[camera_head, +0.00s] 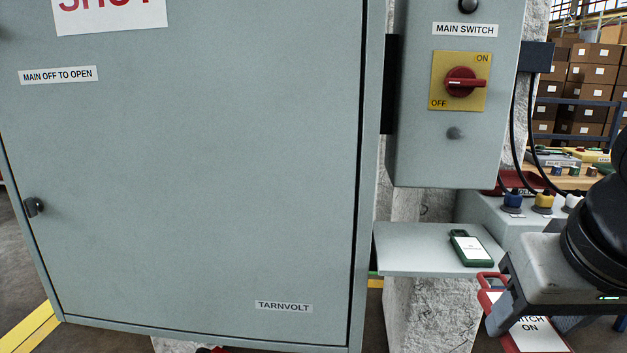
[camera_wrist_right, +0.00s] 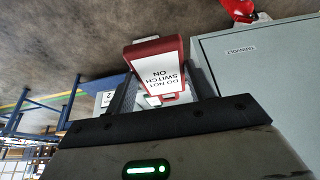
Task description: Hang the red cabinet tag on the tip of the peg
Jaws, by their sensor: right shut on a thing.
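The red cabinet tag (camera_head: 493,290) has a red rim and a white label whose visible words include "SWITCH ON". My right gripper (camera_head: 515,318) is shut on it at the lower right of the head view, beside and below the small shelf. In the right wrist view the tag (camera_wrist_right: 157,75) sits between the two fingers, its label facing the camera. A peg is not clear to see. A round grey stub (camera_head: 455,133) shows below the switch plate, and a dark knob (camera_head: 468,6) above the label; I cannot tell whether either is the peg. My left gripper is not in view.
The grey shelf (camera_head: 415,252) bears a green tag (camera_head: 470,248). The red main switch (camera_head: 465,82) is on the switch box (camera_head: 415,150), beside the large cabinet (camera_head: 200,180). Blue and yellow plugs (camera_head: 543,203) stand behind. A red object (camera_wrist_right: 238,10) lies on the floor.

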